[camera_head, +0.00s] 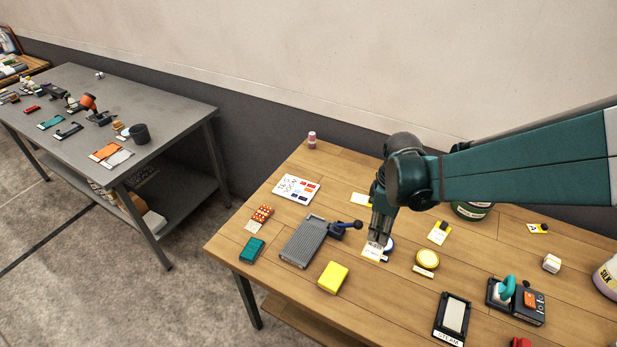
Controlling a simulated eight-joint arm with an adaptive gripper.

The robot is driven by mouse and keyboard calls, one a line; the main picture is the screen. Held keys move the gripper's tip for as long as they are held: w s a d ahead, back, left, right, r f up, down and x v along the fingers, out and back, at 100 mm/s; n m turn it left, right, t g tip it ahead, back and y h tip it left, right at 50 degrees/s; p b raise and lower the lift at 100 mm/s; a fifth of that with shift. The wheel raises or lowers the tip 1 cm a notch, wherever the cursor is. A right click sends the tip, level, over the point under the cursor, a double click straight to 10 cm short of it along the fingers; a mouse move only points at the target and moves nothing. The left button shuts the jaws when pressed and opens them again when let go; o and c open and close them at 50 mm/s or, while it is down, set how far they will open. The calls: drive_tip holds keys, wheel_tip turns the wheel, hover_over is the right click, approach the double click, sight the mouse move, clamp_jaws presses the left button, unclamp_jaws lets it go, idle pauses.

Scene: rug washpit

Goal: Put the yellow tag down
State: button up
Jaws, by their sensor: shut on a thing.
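My gripper (378,243) points down over the middle of the wooden table and is shut on a small pale-yellow tag (371,254) with dark print. The fingers cover part of the tag. I cannot tell whether the tag touches the tabletop. A round white and blue item (389,245) shows just behind the fingertips, partly hidden. The wooden table (300,166) lies under my gripper.
A grey ribbed block (304,242) and a yellow block (333,277) are left of my gripper. A round yellow tin (427,258) and a yellow-and-white card (439,232) are to its right. A grey table (180,112) with tools stands at the left.

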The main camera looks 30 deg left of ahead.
drive_tip(key=w+a+r, duration=0.1)
drive_tip(key=w+a, duration=0.5)
drive_tip(key=a, duration=0.3)
drive_tip(key=w+a, duration=0.6)
drive_tip(key=a, duration=0.3)
drive_tip(key=p, duration=0.2)
hover_over(300, 183)
drive_tip(key=shift+f, duration=0.85)
drive_tip(key=shift+f+b, duration=0.35)
drive_tip(key=shift+f, duration=2.8)
drive_tip(key=shift+d+f, duration=0.1)
drive_tip(key=shift+f, duration=1.75)
drive_tip(key=shift+f, duration=0.15)
